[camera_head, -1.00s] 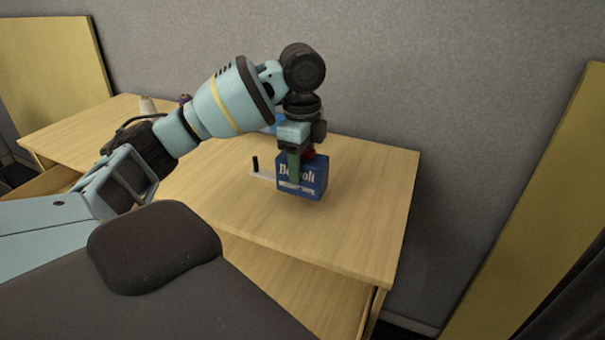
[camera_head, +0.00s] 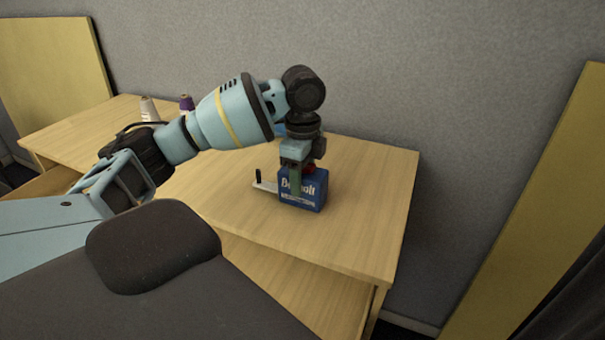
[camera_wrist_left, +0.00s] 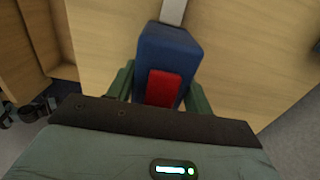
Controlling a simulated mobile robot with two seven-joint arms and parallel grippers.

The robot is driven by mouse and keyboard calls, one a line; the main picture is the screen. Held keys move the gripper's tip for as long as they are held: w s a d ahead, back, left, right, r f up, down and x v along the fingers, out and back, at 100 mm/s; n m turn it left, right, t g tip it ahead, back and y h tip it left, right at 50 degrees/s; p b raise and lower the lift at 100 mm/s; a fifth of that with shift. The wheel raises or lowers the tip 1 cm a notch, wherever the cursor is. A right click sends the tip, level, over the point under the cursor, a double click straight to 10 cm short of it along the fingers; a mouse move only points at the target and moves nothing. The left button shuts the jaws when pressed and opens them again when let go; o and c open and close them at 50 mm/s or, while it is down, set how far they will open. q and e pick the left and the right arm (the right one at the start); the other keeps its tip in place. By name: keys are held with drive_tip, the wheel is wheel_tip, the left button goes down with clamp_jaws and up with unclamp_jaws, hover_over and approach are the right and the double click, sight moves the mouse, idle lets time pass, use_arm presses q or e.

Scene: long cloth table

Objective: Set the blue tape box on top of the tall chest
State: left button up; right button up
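The blue tape box (camera_head: 304,192), with white lettering and a red patch on top, is upright between the fingers of my left gripper (camera_head: 301,178). In the left wrist view the green fingers of the gripper (camera_wrist_left: 160,88) close on both sides of the box (camera_wrist_left: 168,50). The box is low over the light wooden top (camera_head: 350,215), at or very near its surface; I cannot tell if it touches. This top, with an open front below it, appears to be the chest. My right gripper is not in view.
A white item with a black upright handle (camera_head: 259,176) lies just left of the box. A white spool (camera_head: 148,109) and a purple spool (camera_head: 187,103) stand at the back left. The top is clear to the right of the box, up to its right edge. A grey wall stands behind.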

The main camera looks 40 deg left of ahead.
use_arm(q)
drive_tip(key=o, duration=0.4)
drive_tip(key=shift+o, duration=0.2)
wheel_tip(320, 180, up, 12)
drive_tip(key=shift+r, duration=0.15)
idle(0.4)
